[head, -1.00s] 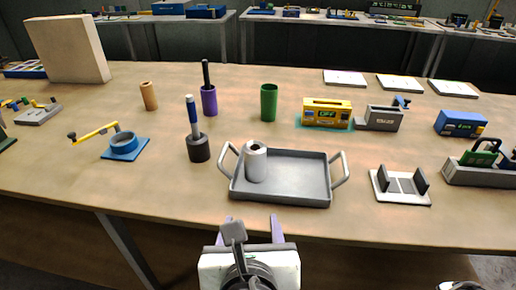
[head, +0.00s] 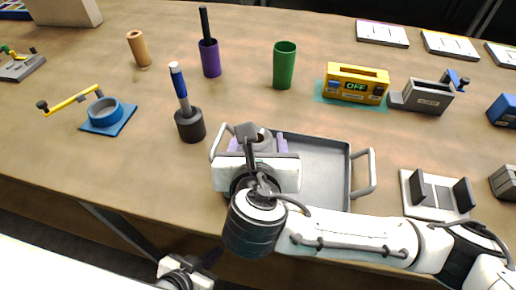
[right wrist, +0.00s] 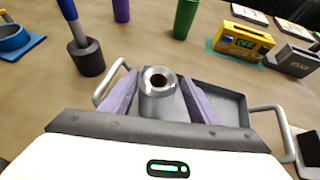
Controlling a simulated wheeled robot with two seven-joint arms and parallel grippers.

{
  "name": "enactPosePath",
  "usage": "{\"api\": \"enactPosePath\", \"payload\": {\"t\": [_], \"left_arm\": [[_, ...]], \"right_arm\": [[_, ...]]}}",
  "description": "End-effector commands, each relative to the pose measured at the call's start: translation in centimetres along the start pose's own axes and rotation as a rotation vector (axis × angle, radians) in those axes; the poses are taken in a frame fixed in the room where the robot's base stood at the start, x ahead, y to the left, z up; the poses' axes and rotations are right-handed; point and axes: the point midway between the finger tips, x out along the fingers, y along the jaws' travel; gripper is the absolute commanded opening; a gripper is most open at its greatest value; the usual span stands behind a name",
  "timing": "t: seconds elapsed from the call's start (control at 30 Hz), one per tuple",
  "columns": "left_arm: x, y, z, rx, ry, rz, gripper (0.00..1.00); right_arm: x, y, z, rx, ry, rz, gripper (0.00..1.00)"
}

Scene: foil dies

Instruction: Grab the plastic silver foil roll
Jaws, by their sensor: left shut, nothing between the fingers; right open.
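The silver foil roll (right wrist: 158,103), a short upright cylinder with a dark hole in its top, stands at the left end of the grey tray (head: 322,165). In the head view my right gripper (head: 257,144) covers most of it. In the right wrist view the right gripper's (right wrist: 157,90) two purple fingers are open, one on each side of the roll; I cannot tell whether either touches it. My left gripper (head: 212,258) is shut and empty, low in front of the table's front edge.
A dark holder (head: 190,125) with a blue-handled tool stands just left of the tray. A green cup (head: 284,66) and a yellow box (head: 355,84) stand behind it. A white stand with dark uprights (head: 437,193) is to the right.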

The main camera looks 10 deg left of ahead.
Motion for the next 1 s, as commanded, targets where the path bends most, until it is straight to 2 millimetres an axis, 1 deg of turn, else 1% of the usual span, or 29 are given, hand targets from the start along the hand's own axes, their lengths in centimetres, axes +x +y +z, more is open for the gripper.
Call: {"api": "enactPosePath", "payload": {"t": [0.13, 0.3, 0.4, 0.5, 0.67, 0.7, 0.73, 0.87, 0.9, 0.93, 1.0], "left_arm": [[-0.1, 0.0, 0.0, 0.0, 0.0, 0.0, 0.0], [-0.1, 0.0, -0.2, 0.001, 0.002, 0.001, 0.0], [0.0, 0.0, -0.5, 0.001, 0.007, 0.0, 0.0], [0.1, -0.1, -0.9, 0.003, 0.015, 0.0, 0.0], [0.2, -0.1, -1.3, 0.004, 0.022, 0.0, 0.0], [0.2, -0.1, -1.3, 0.004, 0.022, 0.0, 0.0], [0.2, -0.1, -1.3, 0.004, 0.022, 0.0, 0.0], [0.1, -0.1, -1.3, 0.004, 0.022, 0.0, 0.0], [0.1, -0.1, -1.2, 0.003, 0.021, 0.0, 0.0], [0.1, -0.1, -1.2, 0.003, 0.021, 0.0, 0.0], [0.1, 0.0, -1.1, 0.003, 0.019, 0.0, 0.0]], "right_arm": [[1.3, 0.0, 0.0, 0.0, 0.0, -0.003, 0.56], [4.0, 0.2, -0.1, 0.0, 0.001, -0.004, 0.56], [5.0, 0.3, -0.1, 0.0, 0.0, -0.002, 0.56], [5.5, 0.3, -0.1, 0.0, 0.0, -0.001, 0.56], [5.5, 0.3, -0.1, 0.0, 0.0, 0.001, 0.56], [5.4, 0.3, -0.1, 0.0, 0.0, 0.0, 0.54], [5.4, 0.3, -0.1, 0.0, 0.0, 0.0, 0.49], [5.4, 0.3, -0.1, -0.001, 0.0, 0.0, 0.27], [5.4, 0.3, -0.1, -0.001, 0.0, 0.0, 0.2], [5.4, 0.3, 0.0, 0.0, -0.002, 0.001, 0.18], [5.4, 0.3, 0.0, 0.0, -0.002, 0.001, 0.18]]}}
